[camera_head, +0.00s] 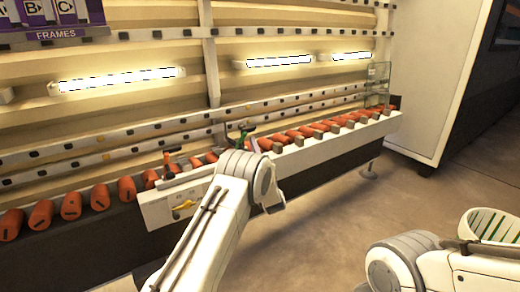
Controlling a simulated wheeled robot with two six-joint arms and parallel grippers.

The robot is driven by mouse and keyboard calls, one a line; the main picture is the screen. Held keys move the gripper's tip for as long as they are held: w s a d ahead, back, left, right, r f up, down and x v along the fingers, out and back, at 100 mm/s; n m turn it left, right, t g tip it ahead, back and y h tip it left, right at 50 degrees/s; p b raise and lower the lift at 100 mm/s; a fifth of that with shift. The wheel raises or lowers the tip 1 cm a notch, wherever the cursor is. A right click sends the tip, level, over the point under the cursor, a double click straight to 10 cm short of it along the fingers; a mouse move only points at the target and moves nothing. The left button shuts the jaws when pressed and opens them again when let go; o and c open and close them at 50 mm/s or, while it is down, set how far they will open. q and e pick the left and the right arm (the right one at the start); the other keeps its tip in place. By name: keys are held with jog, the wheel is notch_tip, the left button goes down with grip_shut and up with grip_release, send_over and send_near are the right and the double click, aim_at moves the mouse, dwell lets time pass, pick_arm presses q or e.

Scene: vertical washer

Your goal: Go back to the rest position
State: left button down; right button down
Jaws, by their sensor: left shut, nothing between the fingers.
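My left arm reaches up from the bottom middle, in front of the long washer rail. The wrist end of my left gripper (268,190) is in front of the rail, near a white box (160,208) with a yellow knob. Its fingers are mostly hidden by the wrist; it is shut and no object shows in it. Part of my right arm is at the bottom right; its gripper is out of view.
The rail (388,125) carries a row of orange cylinders (71,206). Lit lamps (118,79) hang on the back wall. A white cabinet (425,75) stands at right. A white slotted container (490,226) is at lower right. Floor (330,215) in front is clear.

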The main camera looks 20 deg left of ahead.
pick_arm(q)
jog(key=s+d+p, duration=0.2)
jog(key=s+d, duration=0.3)
jog(key=s, duration=0.1)
jog(key=d+r+g+h, duration=0.2)
jog(key=d+h, duration=0.9)
jog(key=d, duration=0.3)
jog(key=s+d+f+n+g+h, duration=0.15)
jog(key=s+d+g+h, duration=0.35)
jog(key=s+d, duration=0.65)
jog(key=s+f+n+g+h, duration=0.1)
jog(key=s+g, duration=0.2)
jog(key=s, duration=0.6)
jog(key=s+f+g, duration=0.2)
jog(key=s+g, duration=0.2)
jog(key=s, duration=0.5)
jog(key=s+a+n+g+y, duration=0.15)
jog(key=s+a, duration=0.25)
jog(key=s, duration=0.5)
jog(key=s+a+n+g+y, duration=0.1)
jog(key=s+a+g+y, duration=0.2)
jog(key=s, duration=0.6)
notch_tip(320, 180, up, 31)
jog(key=h+p, duration=0.1)
jog(key=p, duration=3)
jog(key=shift+w+a, duration=0.15)
jog(key=shift+a, duration=0.15)
